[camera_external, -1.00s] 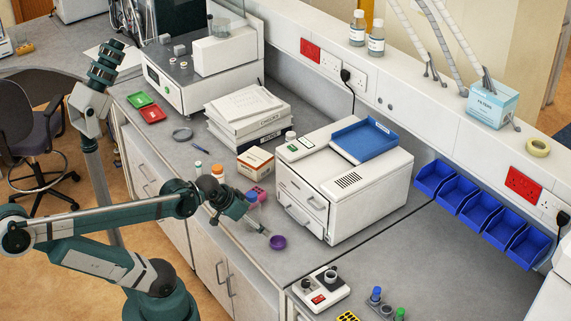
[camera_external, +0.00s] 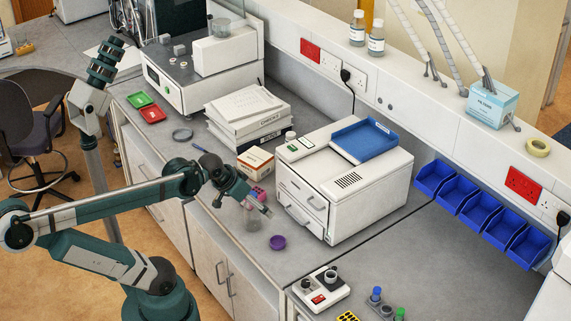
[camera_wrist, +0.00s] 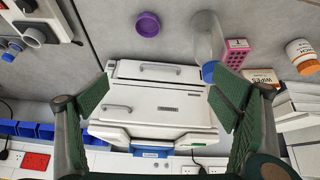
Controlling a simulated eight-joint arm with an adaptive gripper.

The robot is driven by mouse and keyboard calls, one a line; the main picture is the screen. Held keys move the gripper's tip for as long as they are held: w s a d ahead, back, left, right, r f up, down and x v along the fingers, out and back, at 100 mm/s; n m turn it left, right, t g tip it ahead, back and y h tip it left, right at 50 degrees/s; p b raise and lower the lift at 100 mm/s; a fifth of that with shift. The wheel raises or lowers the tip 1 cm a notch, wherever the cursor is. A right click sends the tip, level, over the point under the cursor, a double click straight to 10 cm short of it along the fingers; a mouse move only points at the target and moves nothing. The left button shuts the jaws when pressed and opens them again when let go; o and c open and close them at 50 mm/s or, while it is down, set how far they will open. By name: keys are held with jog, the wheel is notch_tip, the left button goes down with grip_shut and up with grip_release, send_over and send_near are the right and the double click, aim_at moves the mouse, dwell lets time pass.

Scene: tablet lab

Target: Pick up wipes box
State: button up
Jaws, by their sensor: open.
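The wipes box (camera_external: 256,162) is a small white and orange-brown carton on the bench, between the paper stack and the white instrument. My gripper (camera_external: 268,212) is above the bench near the front of the white instrument, nearer the camera than the wipes box. The wrist view shows my gripper (camera_wrist: 160,92) with its green fingers wide apart and nothing between them, facing the instrument.
The white instrument (camera_external: 345,200) with a blue tray is right of the box; the paper stack (camera_external: 247,112) is behind it. A purple dish (camera_wrist: 146,24), clear glass vessel (camera_wrist: 206,38), pink rack (camera_wrist: 237,52) and orange-labelled bottle (camera_wrist: 302,56) stand nearby.

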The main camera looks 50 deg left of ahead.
jog(key=w+a+r+n+g+p, duration=0.2)
jog(key=w+a+r+n+p, duration=0.45)
jog(key=w+a, duration=0.35)
jog(key=n+g+h+p, duration=0.2)
jog(key=n+g+p, duration=0.2)
jog(key=n+p, duration=1)
send_over(254, 156)
notch_tip(254, 156, down, 8)
jog(key=shift+m, duration=0.35)
jog(key=f, duration=0.7)
jog(key=shift+a+f, duration=0.35)
jog(key=shift+a, duration=0.05)
jog(key=shift+f, duration=0.25)
jog(key=shift+f, duration=0.1)
jog(key=shift+w+d+f+p, duration=0.1)
jog(key=shift+d+f+p, duration=0.05)
jog(key=shift+f, duration=0.45)
jog(key=shift+d+f+p, duration=0.1)
jog(key=shift+f+p, duration=0.05)
jog(key=shift+f, duration=0.45)
